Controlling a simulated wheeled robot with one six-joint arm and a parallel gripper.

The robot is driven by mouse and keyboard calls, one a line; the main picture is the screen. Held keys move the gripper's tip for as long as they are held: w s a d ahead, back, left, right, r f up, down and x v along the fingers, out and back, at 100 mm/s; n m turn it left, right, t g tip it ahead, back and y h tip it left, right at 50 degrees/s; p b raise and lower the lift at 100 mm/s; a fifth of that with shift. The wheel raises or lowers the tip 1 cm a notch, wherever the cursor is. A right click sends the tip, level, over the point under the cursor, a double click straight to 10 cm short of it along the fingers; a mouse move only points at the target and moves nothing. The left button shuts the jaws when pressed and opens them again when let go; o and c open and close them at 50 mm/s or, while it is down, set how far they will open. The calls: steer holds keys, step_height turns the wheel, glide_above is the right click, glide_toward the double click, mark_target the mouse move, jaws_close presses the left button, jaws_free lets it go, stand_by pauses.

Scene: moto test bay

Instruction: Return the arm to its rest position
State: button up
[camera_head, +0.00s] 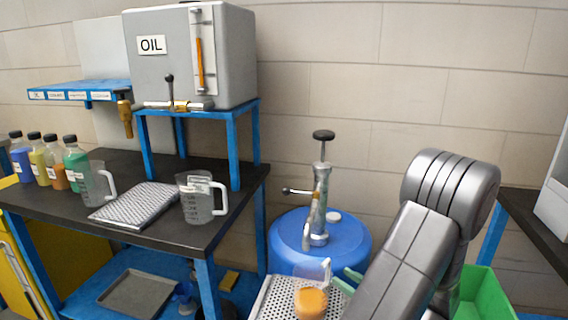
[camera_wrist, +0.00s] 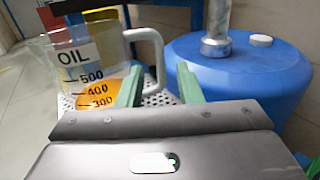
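My gripper (camera_head: 345,280) is at the bottom centre of the head view, at the end of my grey arm, which reaches down from the right. In the wrist view its two green fingers (camera_wrist: 159,72) stand apart, open. A clear measuring jug (camera_wrist: 88,62) labelled OIL, with amber liquid in its bottom, stands upright just ahead. Its pale handle lines up with the gap between the fingers; I cannot tell whether the fingers reach around it. In the head view the jug (camera_head: 312,300) stands on a perforated metal tray (camera_head: 275,298), left of the fingers.
A blue drum (camera_head: 290,238) with a hand pump (camera_head: 320,195) stands just behind the jug. A green bin (camera_head: 485,295) is under my arm at right. The dark bench (camera_head: 150,228) at left holds two clear jugs, bottles and a grey OIL tank (camera_head: 185,75) on a blue stand.

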steer(key=x, duration=0.6)
steer(key=shift+w+a+f+b, duration=0.2)
steer(key=shift+f+b, duration=0.05)
steer(key=shift+b, duration=0.05)
steer(key=shift+d+r, duration=0.1)
steer(key=shift+r, duration=0.15)
steer(key=shift+s, duration=0.1)
